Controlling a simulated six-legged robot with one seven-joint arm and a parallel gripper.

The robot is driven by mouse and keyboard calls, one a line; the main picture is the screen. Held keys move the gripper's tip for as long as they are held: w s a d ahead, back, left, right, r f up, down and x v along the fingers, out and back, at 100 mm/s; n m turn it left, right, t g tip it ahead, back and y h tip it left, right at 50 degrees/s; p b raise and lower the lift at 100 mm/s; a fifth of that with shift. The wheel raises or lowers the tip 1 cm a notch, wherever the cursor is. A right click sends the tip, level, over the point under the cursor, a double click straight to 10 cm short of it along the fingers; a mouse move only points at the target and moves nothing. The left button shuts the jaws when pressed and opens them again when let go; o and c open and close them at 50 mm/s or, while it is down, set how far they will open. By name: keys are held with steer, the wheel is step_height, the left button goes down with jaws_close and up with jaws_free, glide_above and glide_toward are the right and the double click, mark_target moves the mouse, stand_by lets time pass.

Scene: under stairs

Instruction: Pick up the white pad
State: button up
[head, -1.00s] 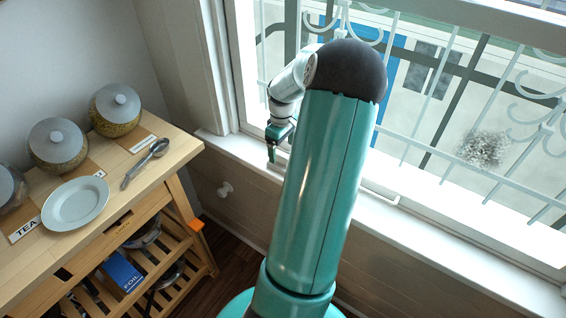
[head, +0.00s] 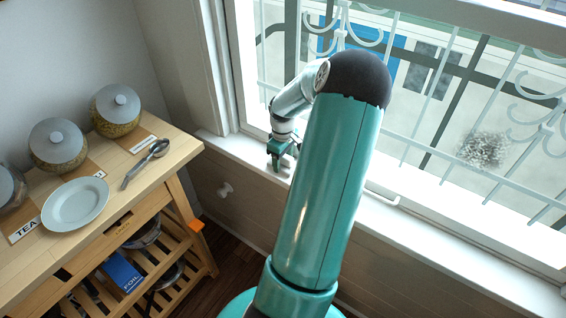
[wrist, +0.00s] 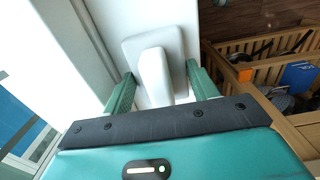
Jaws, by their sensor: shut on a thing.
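The white pad (wrist: 154,72) is a pale rounded square plate with a raised block on it, seen in the wrist view on the white window sill (wrist: 178,14). My gripper (wrist: 160,72) has one green finger on each side of the pad and is shut on it. In the head view my gripper (head: 281,160) is low over the sill, under the window bars. The pad itself cannot be made out there.
White window bars (head: 445,80) stand close behind my arm.

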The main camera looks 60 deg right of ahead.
step_height(320, 180, up, 10)
steer(key=o, duration=0.3)
steer(key=shift+c, duration=1.1)
